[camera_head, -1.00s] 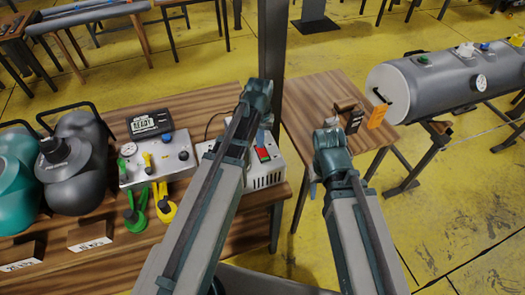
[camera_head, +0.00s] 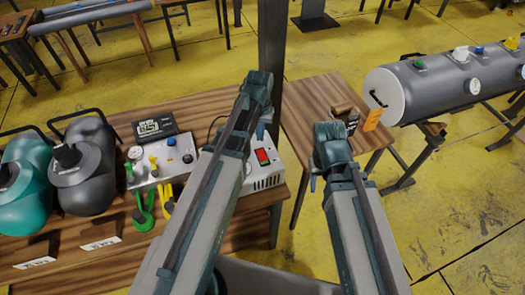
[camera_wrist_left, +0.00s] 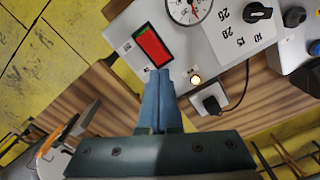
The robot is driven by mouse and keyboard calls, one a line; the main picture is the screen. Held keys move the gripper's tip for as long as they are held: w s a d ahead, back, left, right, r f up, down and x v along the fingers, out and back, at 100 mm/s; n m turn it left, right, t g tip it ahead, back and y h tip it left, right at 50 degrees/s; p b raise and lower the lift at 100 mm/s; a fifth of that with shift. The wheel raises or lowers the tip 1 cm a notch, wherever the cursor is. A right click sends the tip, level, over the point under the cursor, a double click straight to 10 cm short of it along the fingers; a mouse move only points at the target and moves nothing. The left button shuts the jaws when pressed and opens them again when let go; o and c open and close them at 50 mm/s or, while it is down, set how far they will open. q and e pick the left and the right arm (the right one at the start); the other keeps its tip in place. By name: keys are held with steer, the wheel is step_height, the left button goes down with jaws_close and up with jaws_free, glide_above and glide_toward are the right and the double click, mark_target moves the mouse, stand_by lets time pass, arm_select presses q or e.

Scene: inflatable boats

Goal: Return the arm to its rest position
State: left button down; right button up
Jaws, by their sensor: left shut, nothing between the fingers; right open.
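My left gripper (camera_wrist_left: 160,78) is shut and empty. Its blue fingers point at the front of a white box (camera_wrist_left: 185,45) with a red rocker switch (camera_wrist_left: 153,45). Whether the fingertips touch the box is unclear. In the head view, my left gripper (camera_head: 262,130) is partly hidden by its own wrist, over the same white box (camera_head: 266,172). My right gripper (camera_head: 313,182) hangs below its wrist in front of the small wooden table (camera_head: 310,95); its fingers are mostly hidden, and it holds nothing visible.
The wooden bench (camera_head: 65,268) carries a teal container (camera_head: 25,185), a dark grey container (camera_head: 88,170), a panel with knobs (camera_head: 168,160) and a black display (camera_head: 155,127). A post (camera_head: 271,50) stands behind my left arm. A grey tank (camera_head: 430,88) is at right, above open yellow floor.

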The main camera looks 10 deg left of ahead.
arm_select(q)
steer(key=shift+r, duration=0.2)
steer(key=s+d+f+m+b, duration=0.1)
steer(key=s+d+m, duration=0.1)
steer(key=s+d, duration=0.3)
steer(key=s+d+f+m+y+b, duration=0.1)
steer(key=s+d+m, duration=0.1)
steer(key=s+d, duration=0.3)
steer(key=s, duration=0.4)
steer(key=shift+s+d+f+m+b, duration=0.15)
steer(key=shift+d+f+m+b, duration=0.05)
steer(key=shift+d+m+b, duration=0.1)
